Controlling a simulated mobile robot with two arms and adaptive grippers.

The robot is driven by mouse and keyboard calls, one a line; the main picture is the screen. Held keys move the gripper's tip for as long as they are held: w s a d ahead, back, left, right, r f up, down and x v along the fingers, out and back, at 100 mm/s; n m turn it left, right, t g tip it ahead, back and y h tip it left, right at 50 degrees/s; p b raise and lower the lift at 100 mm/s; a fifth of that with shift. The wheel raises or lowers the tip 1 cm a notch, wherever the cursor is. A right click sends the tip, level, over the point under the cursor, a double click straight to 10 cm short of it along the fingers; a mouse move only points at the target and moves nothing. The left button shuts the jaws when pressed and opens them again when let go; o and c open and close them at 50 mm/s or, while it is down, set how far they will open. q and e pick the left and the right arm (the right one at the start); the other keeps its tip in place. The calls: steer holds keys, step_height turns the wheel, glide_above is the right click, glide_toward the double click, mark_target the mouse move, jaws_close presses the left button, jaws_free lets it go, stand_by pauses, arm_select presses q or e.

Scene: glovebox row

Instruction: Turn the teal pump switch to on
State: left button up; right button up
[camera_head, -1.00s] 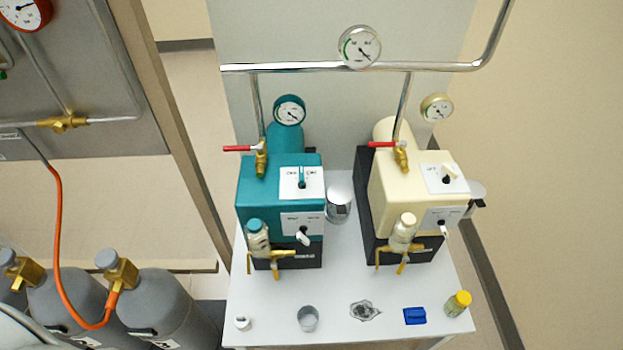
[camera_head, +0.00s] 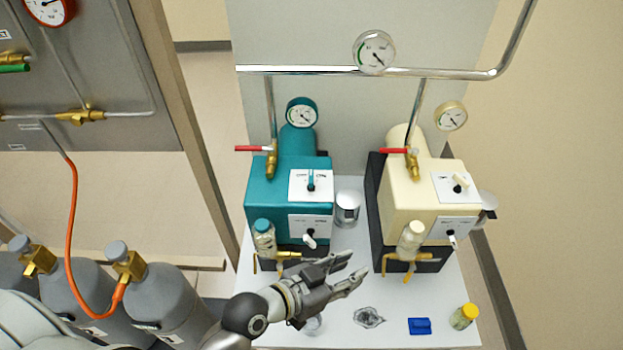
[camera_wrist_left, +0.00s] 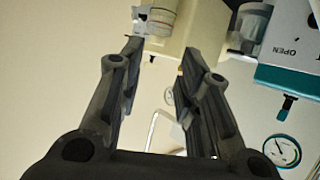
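The teal pump (camera_head: 262,190) stands at the left of the white table. Its teal switch (camera_head: 311,180) sits on a white panel on the upper front, with the lever pointing away from me between the two labels; these are too small to read. My left gripper (camera_head: 357,268) is open and empty, in front of the pump's right side, below and right of the switch and apart from it. The left wrist view shows its two spread fingers (camera_wrist_left: 160,52), part of the teal body (camera_wrist_left: 290,78) and a teal-tipped lever (camera_wrist_left: 287,105) at right. My right gripper is not in view.
A cream pump (camera_head: 415,190) stands to the right, with a metal cylinder (camera_head: 347,208) between the pumps. A capped vial (camera_head: 265,240) and brass valve are at the teal pump's front. A blue block (camera_head: 419,325) and yellow-capped jar (camera_head: 464,316) lie near the front edge.

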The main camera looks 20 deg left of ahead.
arm_select(q)
steer(key=w+r+n+t, duration=0.3)
steer(key=w+r+t, duration=0.35)
steer(key=r, duration=0.25)
steer(key=n+y, duration=0.7)
steer(key=y, duration=0.6)
glide_toward(311, 185)
steer(key=w, duration=0.1)
steer(key=x, duration=1.1)
steer(key=shift+s+a+p, duration=0.1)
steer(key=shift+p, duration=0.3)
jaws_close()
